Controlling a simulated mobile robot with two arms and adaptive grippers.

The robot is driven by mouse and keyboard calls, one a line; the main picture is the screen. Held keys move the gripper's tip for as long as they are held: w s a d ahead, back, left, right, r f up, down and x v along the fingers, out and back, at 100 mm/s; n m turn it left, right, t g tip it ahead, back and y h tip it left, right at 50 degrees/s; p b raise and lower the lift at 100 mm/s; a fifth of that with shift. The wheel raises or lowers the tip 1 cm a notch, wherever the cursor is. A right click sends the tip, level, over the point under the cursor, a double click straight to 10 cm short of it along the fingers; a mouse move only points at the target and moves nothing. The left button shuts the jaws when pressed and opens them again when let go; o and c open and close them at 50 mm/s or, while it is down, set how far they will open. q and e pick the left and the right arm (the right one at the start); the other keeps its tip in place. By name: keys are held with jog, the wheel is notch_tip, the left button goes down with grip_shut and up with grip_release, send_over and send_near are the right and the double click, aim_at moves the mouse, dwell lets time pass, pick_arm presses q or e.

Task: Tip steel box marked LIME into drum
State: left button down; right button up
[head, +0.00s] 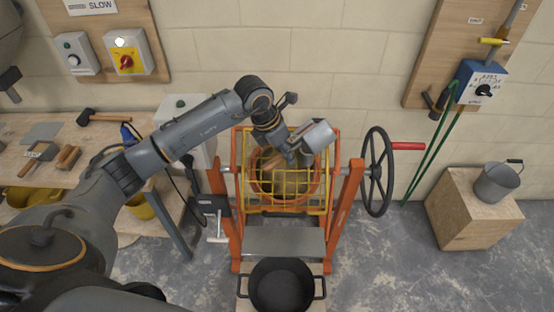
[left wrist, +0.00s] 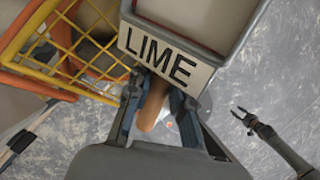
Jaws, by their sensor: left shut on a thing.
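The steel box marked LIME (left wrist: 190,28) is grey, with a pale label and a brown handle (left wrist: 153,105). My left gripper (left wrist: 158,105) is shut on that handle. In the head view the box (head: 318,135) is held in the air at the upper right of the drum, and my left gripper (head: 293,150) is beside it. The orange drum (head: 262,193) sits in an orange frame, with a yellow grid guard (head: 290,200) across its front. My right gripper (left wrist: 242,120) shows only in the left wrist view, open and empty.
A black handwheel (head: 378,172) with a red grip stands right of the frame. A black tub (head: 281,285) sits below the drum. A grey bucket (head: 497,183) stands on a wooden block (head: 465,215). A workbench with tools is at left. The floor between frame and block is clear.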

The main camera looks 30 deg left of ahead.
pick_arm(q)
jog(key=shift+a+r+h, duration=0.15)
jog(key=shift+r+h, duration=0.05)
jog(key=shift+h, duration=0.8)
dwell(0.3)
jog(key=shift+a+f+n+h, duration=0.1)
jog(key=shift+f+n+h, duration=0.2)
jog(key=shift+f+h, duration=0.35)
dwell(0.5)
jog(key=shift+w+a+f+g+h+b, duration=0.15)
jog(key=shift+f+g+h+b, duration=0.25)
jog(key=shift+h+b, duration=0.85)
jog(key=shift+a+b, duration=0.25)
jog(key=shift+b, duration=0.5)
jog(key=shift+a+r+n+h+b, duration=0.15)
jog(key=shift+a+n+h+b, duration=0.15)
jog(key=shift+a+h+b, duration=0.45)
jog(key=f+h+b, duration=0.1)
jog(key=b, duration=0.3)
jog(key=shift+h, duration=0.25)
jog(key=shift+r+n+h+b, duration=0.4)
jog(key=shift+r+h+b, duration=0.35)
jog(key=shift+r+h, duration=0.05)
